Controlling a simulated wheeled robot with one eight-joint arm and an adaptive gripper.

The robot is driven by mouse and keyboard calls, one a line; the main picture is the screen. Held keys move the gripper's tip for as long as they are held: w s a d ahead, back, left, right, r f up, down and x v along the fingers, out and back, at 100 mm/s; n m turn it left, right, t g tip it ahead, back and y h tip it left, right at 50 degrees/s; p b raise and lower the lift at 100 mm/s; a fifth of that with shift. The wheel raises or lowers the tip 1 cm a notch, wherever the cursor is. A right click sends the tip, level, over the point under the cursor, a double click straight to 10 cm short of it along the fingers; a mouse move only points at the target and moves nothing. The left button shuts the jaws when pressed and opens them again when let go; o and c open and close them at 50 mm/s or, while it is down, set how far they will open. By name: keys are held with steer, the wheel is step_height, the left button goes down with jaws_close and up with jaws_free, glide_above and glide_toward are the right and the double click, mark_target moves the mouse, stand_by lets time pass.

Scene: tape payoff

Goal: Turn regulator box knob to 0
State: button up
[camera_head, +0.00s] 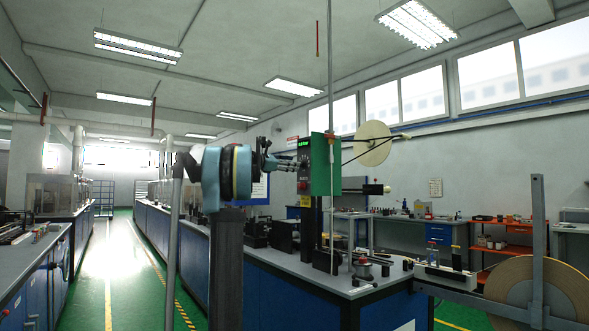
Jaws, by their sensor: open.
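The regulator box (322,180) is a tall box with a dark front and a green side, mounted on a post above the bench. A small green-lit display (304,142) is at the top of its front. Dark round controls show lower on the front. My gripper (303,163) reaches from the left, with its fingertips right at the box's front, around mid-height. It is open. The fingers cover the spot where they meet the front, so I cannot tell whether they touch the knob. The knob's setting is too small to read.
The box stands over a grey-topped blue bench (290,264) with small fixtures. A cream reel (373,144) is on an arm at right. A large tan reel (540,290) stands at lower right. An orange cart (490,240) is behind. A clear green-floored aisle runs at left.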

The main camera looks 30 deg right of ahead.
steer(key=a, duration=0.7)
steer(key=shift+s+a, duration=0.25)
steer(key=shift+a, duration=0.05)
steer(key=s+a+f+m+y, duration=0.4)
steer(key=s+a+f, duration=0.9)
steer(key=f, duration=0.8)
steer(key=s+a+f+m+y, duration=0.4)
steer(key=s+a+f+y, duration=0.4)
steer(key=s+a+f, duration=0.6)
steer(key=s+a+f+m+y, duration=0.5)
steer(key=s+a+f, duration=0.8)
steer(key=f, duration=1.4)
steer(key=shift+s+a+f+t+y, duration=0.35)
steer(key=shift+s+y, duration=0.15)
steer(key=shift+s, duration=0.15)
